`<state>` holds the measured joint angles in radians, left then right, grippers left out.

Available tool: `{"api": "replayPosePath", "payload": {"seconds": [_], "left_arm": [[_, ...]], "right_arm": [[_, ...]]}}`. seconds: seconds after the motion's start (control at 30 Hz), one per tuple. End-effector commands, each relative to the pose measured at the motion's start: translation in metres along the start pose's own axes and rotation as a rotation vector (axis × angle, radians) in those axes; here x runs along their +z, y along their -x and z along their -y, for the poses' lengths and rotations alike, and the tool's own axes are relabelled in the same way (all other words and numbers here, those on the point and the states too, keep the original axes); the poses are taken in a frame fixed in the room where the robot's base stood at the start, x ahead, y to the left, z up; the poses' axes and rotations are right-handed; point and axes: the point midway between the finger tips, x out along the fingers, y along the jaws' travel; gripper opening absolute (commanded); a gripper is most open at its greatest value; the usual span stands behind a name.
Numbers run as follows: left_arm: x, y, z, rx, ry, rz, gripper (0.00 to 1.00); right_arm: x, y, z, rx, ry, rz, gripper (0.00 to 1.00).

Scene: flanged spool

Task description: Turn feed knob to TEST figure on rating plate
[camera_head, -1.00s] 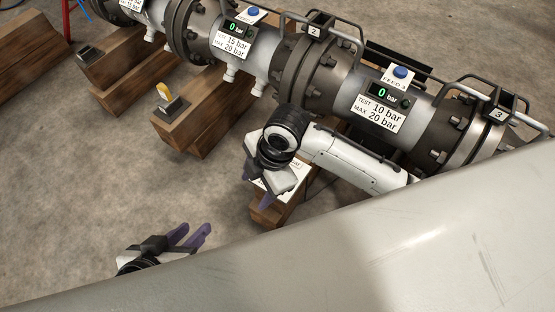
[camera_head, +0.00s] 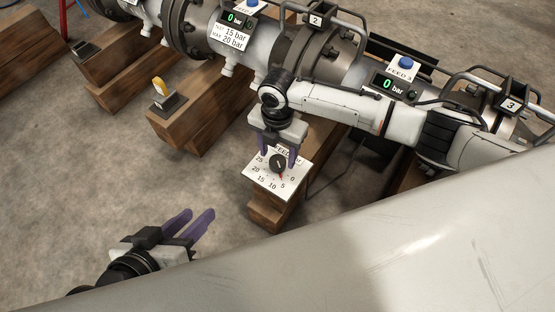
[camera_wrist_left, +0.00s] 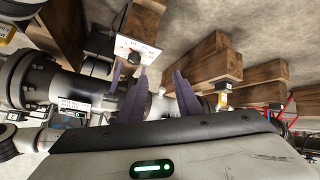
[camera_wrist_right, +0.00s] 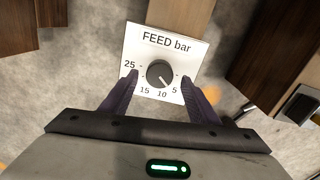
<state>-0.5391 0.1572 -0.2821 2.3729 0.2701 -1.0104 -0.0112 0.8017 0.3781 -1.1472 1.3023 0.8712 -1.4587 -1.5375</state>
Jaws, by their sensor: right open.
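The black feed knob (camera_head: 278,163) sits on a white dial plate (camera_head: 257,180) marked "FEED bar" on a wooden beam. The right wrist view also shows the knob (camera_wrist_right: 160,73); the 0 and 20 figures are hidden there. Its pointer appears to face near 5, though it is small. My right gripper (camera_head: 278,151) is open, with its purple fingers over the dial, one on each side of the knob and not closed on it. My left gripper (camera_head: 200,213) is open and empty over the floor.
The flanged pipe spool (camera_head: 335,65) lies on wooden beams. The FEED 3 display (camera_head: 388,84) reads 0 bar. Another rating plate (camera_head: 228,37) shows 15 bar and 20 bar.

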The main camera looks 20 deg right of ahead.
Motion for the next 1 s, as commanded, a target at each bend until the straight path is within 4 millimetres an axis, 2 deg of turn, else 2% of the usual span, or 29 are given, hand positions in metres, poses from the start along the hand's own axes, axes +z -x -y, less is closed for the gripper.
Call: {"api": "replayPosePath", "payload": {"seconds": [0.03,0.13,0.47,0.5,0.57,0.73,1.0], "left_arm": [[-0.002,-0.001,-0.002,0.009,0.003,-0.015,0.31],[-0.007,0.001,-0.005,0.020,0.006,-0.037,0.31],[-0.014,0.006,-0.009,0.031,0.009,-0.058,0.31],[-0.014,0.006,-0.009,0.031,0.010,-0.057,0.31],[-0.013,0.005,-0.009,0.031,0.010,-0.055,0.31],[-0.010,0.005,-0.009,0.030,0.011,-0.049,0.31],[-0.011,0.008,-0.008,0.019,0.003,-0.035,0.31]], "right_arm": [[0.000,-0.010,0.000,-0.001,0.000,0.000,0.55],[0.000,-0.017,0.000,0.000,0.001,0.000,0.55],[0.000,-0.020,-0.001,0.001,0.000,0.000,0.55],[0.000,-0.020,0.000,0.001,0.000,0.000,0.53],[0.000,-0.020,0.000,0.001,0.000,0.000,0.43],[0.000,-0.020,0.000,0.001,0.000,0.000,0.14],[-0.001,-0.018,0.000,-0.001,-0.030,-0.001,0.14]]}}
